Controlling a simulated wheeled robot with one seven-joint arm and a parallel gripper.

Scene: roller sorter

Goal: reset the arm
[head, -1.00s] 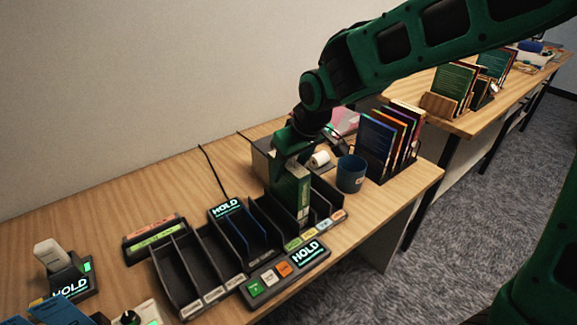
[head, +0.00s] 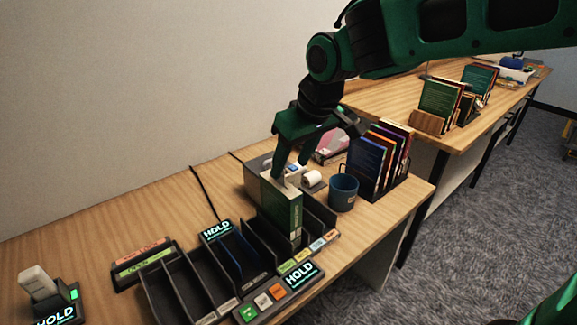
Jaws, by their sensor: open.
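My gripper (head: 287,176) hangs from the green arm over the right part of the sorter. It is open, with its fingertips at about the top edge of a green book (head: 283,208). The book stands upright in a slot of the black sorter (head: 176,286). Whether the fingers touch the book cannot be told from this view.
A blue mug (head: 343,192) and a rack of coloured books (head: 382,158) stand to the right of the sorter. A grey box (head: 258,178) is behind the book. HOLD displays (head: 216,231) sit around the sorter.

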